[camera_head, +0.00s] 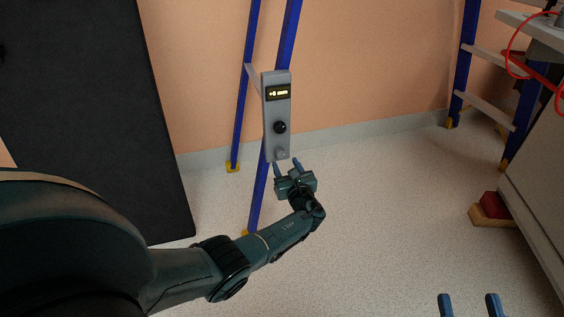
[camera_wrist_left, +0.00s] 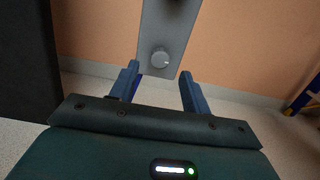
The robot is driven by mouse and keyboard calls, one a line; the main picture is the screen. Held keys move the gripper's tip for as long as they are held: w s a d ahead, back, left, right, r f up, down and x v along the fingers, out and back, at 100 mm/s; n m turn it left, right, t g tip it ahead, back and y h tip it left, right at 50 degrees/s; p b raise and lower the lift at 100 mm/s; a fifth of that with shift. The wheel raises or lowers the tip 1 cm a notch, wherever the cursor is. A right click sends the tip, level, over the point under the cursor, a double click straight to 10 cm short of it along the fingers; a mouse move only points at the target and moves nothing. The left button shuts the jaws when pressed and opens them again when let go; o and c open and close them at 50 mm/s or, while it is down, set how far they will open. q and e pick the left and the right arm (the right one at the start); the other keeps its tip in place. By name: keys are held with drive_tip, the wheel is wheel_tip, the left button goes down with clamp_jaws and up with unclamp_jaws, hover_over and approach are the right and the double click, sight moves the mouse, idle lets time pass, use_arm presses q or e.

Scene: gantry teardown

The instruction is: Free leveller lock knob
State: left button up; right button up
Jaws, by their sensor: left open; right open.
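A grey leveller panel (camera_head: 271,105) is mounted on a blue upright post. It has a small lit display (camera_head: 278,93), a round black knob (camera_head: 280,127) in the middle and a small grey knob (camera_head: 281,154) near its lower end. My left gripper (camera_head: 286,167) is open just below the panel's lower end. In the left wrist view the grey knob (camera_wrist_left: 160,58) shows beyond and above the two open blue fingers (camera_wrist_left: 158,85), with nothing between them. The black knob is mostly cut off there. My right gripper (camera_head: 468,305) shows only its two spread fingertips at the bottom edge, empty.
A large black panel (camera_head: 110,110) stands at the left. Blue frame legs with yellow feet (camera_head: 233,167) stand around the grey panel. A red block on a wooden piece (camera_head: 490,210) lies by a grey cabinet (camera_head: 540,170) at right. The middle floor is clear.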

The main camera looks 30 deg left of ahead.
sight(281, 155)
use_arm(q)
drive_tip(key=b+x, duration=0.2)
drive_tip(key=x, duration=0.2)
drive_tip(key=shift+w+a+f, duration=0.1)
drive_tip(key=shift+f, duration=0.05)
drive_tip(key=shift+w+a, duration=0.3)
drive_tip(key=shift+a, duration=0.05)
use_arm(e)
drive_tip(key=shift+w+a+r+y, duration=0.1)
drive_tip(key=shift+a+r+y, duration=0.15)
drive_tip(key=shift+y, duration=0.25)
use_arm(q)
drive_tip(key=shift+c, duration=0.6)
drive_tip(key=c, duration=0.9)
drive_tip(key=shift+o, duration=0.2)
use_arm(e)
drive_tip(key=shift+f, duration=0.1)
